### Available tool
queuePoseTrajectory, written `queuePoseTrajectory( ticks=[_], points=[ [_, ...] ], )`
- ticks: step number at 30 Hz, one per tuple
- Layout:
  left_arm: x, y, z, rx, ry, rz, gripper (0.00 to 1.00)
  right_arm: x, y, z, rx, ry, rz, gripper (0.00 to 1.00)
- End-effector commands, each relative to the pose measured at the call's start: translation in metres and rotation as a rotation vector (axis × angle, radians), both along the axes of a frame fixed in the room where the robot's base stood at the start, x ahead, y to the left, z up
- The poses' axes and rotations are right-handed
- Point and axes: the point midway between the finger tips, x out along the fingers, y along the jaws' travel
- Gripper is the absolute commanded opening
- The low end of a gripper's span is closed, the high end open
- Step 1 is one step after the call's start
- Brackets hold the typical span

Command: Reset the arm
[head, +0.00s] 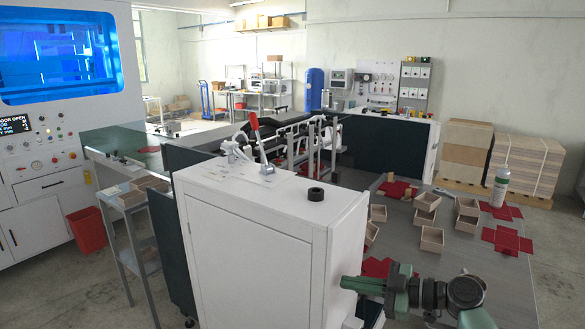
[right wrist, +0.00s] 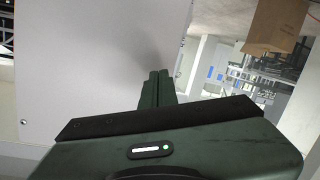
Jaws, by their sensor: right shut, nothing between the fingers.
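My right gripper (head: 345,284) shows in the head view at the lower right, with its arm coming in from the bottom right. Its green fingers point left, close in front of the right edge of the white cabinet (head: 260,255). In the right wrist view its fingers (right wrist: 158,80) are together with nothing between them. A large pale surface (right wrist: 90,60) fills the left of that view. My left arm and gripper are not in view.
The grey table (head: 455,262) on the right carries several open boxes (head: 432,239), red flat blanks (head: 507,239) and a white bottle (head: 498,186). A red bin (head: 87,230) stands at left.

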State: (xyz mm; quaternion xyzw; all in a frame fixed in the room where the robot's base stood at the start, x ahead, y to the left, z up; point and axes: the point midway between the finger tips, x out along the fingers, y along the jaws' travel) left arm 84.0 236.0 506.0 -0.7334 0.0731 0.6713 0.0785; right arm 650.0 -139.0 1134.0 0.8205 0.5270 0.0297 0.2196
Motion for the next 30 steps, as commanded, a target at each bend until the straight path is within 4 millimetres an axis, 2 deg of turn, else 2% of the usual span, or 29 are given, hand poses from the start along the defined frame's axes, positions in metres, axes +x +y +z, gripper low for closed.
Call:
queuePoseTrajectory(
  ticks=[5,7,9,12,15,18,23,24,29,30],
  points=[
    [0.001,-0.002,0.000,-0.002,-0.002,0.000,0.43,0.053,-0.049,-0.032,-0.076,0.145,-0.345,0.00],
    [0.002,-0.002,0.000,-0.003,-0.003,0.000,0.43,0.076,-0.080,-0.038,-0.084,0.176,-0.526,0.00],
    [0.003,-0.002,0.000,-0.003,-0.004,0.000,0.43,0.095,-0.115,-0.037,-0.072,0.171,-0.710,0.00],
    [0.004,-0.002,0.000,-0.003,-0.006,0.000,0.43,0.114,-0.159,-0.021,-0.022,0.110,-0.924,0.00],
    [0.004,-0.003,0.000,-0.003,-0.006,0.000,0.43,0.124,-0.188,0.003,0.044,0.017,-1.059,0.00],
    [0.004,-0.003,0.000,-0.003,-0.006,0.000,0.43,0.127,-0.205,0.029,0.111,-0.086,-1.132,0.00],
    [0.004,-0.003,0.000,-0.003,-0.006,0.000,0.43,0.125,-0.214,0.068,0.207,-0.244,-1.157,0.00],
    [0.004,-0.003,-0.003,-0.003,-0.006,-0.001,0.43,0.124,-0.212,0.039,0.190,-0.201,-1.162,0.00],
    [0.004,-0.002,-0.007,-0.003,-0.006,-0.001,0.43,0.113,-0.208,-0.043,0.134,-0.080,-1.175,0.00],
    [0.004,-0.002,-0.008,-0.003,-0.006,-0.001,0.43,0.109,-0.206,-0.066,0.118,-0.048,-1.178,0.00]
  ],
)
